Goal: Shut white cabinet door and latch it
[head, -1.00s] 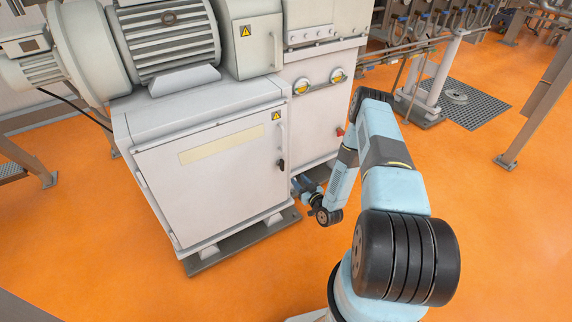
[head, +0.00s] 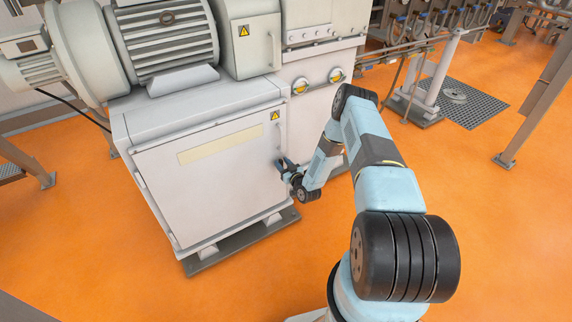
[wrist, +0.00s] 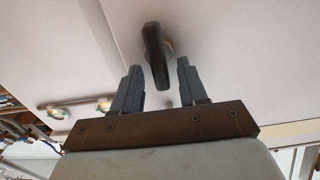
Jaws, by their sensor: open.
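The white cabinet door (head: 215,185) is the front panel of the machine base in the head view. It looks flush or nearly flush with its frame; I cannot tell whether a small gap is left. The dark latch handle (wrist: 155,52) stands out from the white panel in the wrist view, its lower end level with the fingertips. My gripper (wrist: 157,78) is open, with one finger on each side of the handle's lower end and a gap to both. In the head view my gripper (head: 284,168) is at the door's right edge and hides the latch.
A large motor (head: 165,40) sits on top of the cabinet. Two yellow-ringed fittings (head: 335,75) are on the panel to the right. The cabinet stands on a grey plinth (head: 245,235). Orange floor is clear in front.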

